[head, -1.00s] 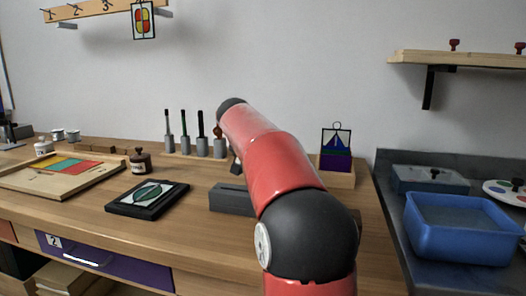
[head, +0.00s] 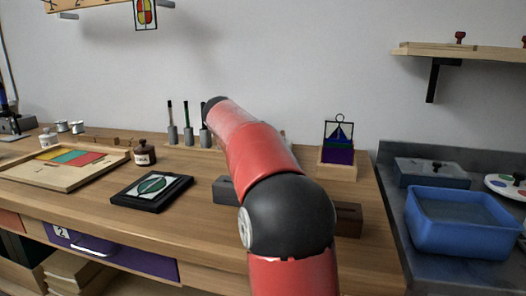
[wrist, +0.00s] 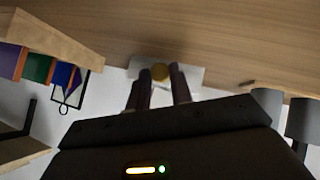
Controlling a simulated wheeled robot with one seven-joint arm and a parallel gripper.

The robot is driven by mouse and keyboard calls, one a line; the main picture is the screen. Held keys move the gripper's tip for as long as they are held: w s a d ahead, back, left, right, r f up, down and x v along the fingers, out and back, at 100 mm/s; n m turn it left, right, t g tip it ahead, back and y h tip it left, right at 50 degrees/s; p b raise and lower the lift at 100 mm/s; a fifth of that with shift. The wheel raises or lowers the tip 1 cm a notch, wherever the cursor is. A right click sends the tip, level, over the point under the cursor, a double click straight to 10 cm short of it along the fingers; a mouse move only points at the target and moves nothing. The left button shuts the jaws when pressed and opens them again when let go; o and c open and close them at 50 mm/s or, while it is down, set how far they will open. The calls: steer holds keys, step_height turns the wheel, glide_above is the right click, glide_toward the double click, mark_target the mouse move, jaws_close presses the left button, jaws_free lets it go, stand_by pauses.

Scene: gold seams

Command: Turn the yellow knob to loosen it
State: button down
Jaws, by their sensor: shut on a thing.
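Part of the knob is hidden by the fingers. In the head view my red and black arm hides both the gripper and the knob.
On the bench (head: 85,205) stand a grey block (head: 224,190), a black-framed leaf panel (head: 150,191), a brown jar (head: 144,153) and a stand with a sailboat panel (head: 338,170). A blue tub (head: 462,228) is at right.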

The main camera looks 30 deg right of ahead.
steer(key=c, duration=1.2)
jaws_free()
steer(key=shift+c, duration=0.2)
steer(key=shift+v, duration=3.9)
